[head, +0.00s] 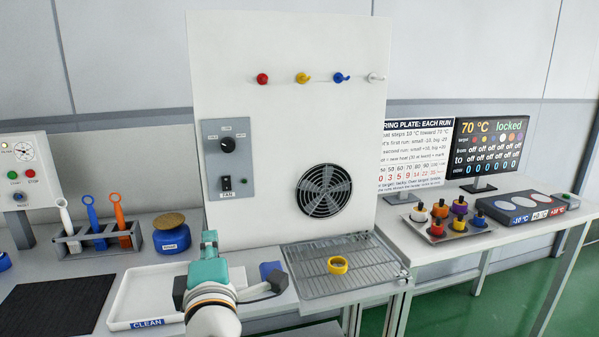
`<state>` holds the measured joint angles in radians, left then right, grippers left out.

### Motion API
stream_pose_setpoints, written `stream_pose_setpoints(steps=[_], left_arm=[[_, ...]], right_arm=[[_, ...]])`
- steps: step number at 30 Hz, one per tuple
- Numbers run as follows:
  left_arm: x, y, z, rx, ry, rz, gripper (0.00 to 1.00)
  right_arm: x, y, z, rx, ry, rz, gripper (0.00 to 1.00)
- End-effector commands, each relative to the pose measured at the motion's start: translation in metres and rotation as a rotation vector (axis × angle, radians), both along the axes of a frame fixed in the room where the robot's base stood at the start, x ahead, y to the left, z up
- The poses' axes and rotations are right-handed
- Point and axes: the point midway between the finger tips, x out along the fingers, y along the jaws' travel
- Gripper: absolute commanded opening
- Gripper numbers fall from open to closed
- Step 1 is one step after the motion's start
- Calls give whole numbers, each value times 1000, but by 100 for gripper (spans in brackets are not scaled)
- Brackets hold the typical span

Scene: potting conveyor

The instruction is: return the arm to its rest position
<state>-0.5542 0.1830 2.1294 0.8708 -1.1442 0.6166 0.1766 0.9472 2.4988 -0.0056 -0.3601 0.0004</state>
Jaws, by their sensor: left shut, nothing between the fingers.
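My left arm comes in from the bottom of the head view, over the right part of a white tray labelled CLEAN (125,308). My left gripper (276,282) is dark, shut and empty. It sits just right of the tray, in front of a small blue block (271,268) and left of the wire rack. The arm hides part of the tray. My right gripper is not in view.
A yellow ring (337,265) lies on the wire rack (365,260). A white panel (285,130) with hooks and a fan stands behind. At left are a tool holder (100,238), a blue jar (171,238) and a black mat (55,305). At right, a tray (437,235) holds coloured pieces.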

Motion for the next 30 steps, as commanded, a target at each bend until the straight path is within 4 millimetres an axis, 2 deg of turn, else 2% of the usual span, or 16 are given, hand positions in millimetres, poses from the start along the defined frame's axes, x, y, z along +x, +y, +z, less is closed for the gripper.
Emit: stream_pose_setpoints(steps=[8,11,17,19,23,24,26,27,30], left_arm=[[24,-9,-63,198,173,-88,0],[29,-12,-93,275,247,-133,0],[31,-15,-171,448,443,-264,0],[25,-15,-208,516,535,-335,0],[-9,-13,-294,650,753,-530,0],[-26,-12,-320,683,822,-606,0],[-55,-11,-356,724,918,-722,0],[-77,-11,-378,742,976,-804,0],[-133,-12,-418,767,1092,-1005,0]], right_arm=[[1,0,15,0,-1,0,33],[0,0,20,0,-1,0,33],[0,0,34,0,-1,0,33],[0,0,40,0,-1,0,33],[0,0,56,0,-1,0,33],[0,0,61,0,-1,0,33],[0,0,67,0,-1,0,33],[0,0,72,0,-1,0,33],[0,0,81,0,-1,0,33]])
